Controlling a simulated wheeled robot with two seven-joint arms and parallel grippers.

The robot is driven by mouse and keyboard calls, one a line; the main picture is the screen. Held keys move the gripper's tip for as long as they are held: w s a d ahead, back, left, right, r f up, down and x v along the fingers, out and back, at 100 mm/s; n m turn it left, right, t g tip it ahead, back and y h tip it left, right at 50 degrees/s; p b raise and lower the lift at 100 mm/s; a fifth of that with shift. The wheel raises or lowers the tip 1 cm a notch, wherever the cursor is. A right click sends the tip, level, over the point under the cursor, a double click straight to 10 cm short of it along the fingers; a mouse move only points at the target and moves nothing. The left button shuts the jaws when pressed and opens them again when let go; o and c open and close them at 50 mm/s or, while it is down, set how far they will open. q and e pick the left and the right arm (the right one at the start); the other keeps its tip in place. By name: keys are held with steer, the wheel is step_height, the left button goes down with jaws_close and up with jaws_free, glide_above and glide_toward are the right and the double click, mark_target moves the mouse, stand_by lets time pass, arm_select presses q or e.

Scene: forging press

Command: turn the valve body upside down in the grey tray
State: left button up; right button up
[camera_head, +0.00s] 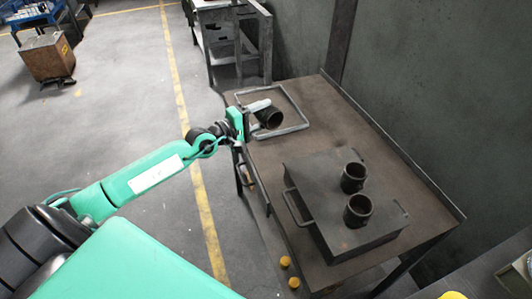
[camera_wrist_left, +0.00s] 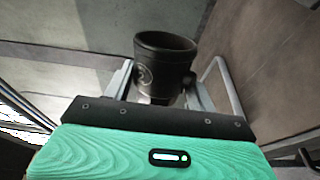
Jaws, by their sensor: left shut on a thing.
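The valve body (camera_head: 270,118) is a dark, round, hollow piece at the grey tray, seen in the head view at the far end of the table. It looks tilted there; whether it touches the tray floor I cannot tell. The grey tray (camera_head: 302,104) shows as a light rim around it. My left gripper (camera_head: 259,107) is shut on the valve body. In the left wrist view the valve body (camera_wrist_left: 165,52) stands between the two fingers, its wide mouth away from the palm, and its lower part is hidden. My right gripper is not in view.
A dark box (camera_head: 315,170) with a side handle stands on the table (camera_head: 325,105). Two similar dark round pieces (camera_head: 354,178) stand on its top. A wall runs along the table's right side. The table between tray and box is clear.

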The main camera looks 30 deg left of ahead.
arm_select(q)
steer(key=m+b, duration=0.5)
steer(key=m, duration=0.2)
steer(key=shift+f, duration=0.15)
steer(key=shift+m+b, duration=0.7)
steer(key=shift+m, duration=0.2)
steer(key=shift+r, duration=0.2)
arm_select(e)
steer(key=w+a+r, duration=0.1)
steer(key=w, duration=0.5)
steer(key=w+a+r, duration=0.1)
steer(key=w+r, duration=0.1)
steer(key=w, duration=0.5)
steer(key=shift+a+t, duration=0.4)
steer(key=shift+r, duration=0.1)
